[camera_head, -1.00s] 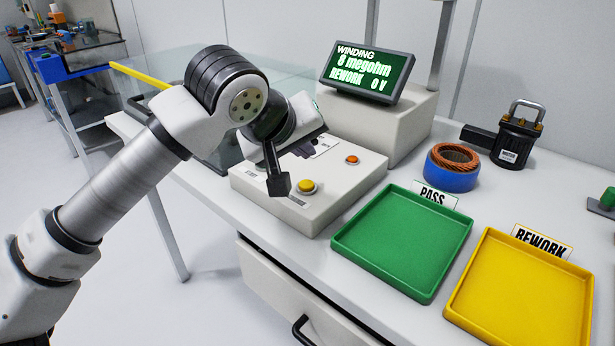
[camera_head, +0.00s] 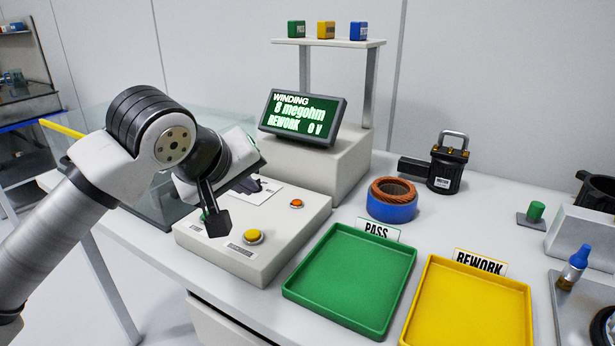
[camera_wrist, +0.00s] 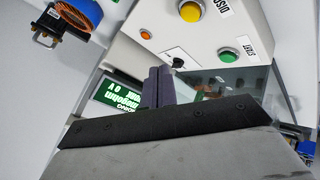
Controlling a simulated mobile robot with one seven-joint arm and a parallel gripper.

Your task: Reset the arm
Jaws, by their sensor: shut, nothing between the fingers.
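My gripper (camera_head: 218,222) hangs over the tester box (camera_head: 290,222), left of its yellow button (camera_head: 253,236) and apart from it as far as I can tell. In the wrist view my gripper's dark fingers (camera_wrist: 157,88) are together with nothing between them. The arm reaches in from the left, bent at the elbow. The screen (camera_head: 302,117) reads "WINDING 8 megohm REWORK 0 V". A blue stator ring with copper winding (camera_head: 392,199) stands on the bench right of the box.
A green PASS tray (camera_head: 350,280) and a yellow REWORK tray (camera_head: 468,305) lie empty at the front. A dark, handled canister (camera_head: 448,165) stands behind. A shelf (camera_head: 328,43) holds three small coloured boxes. Fixtures (camera_head: 578,262) crowd the right edge.

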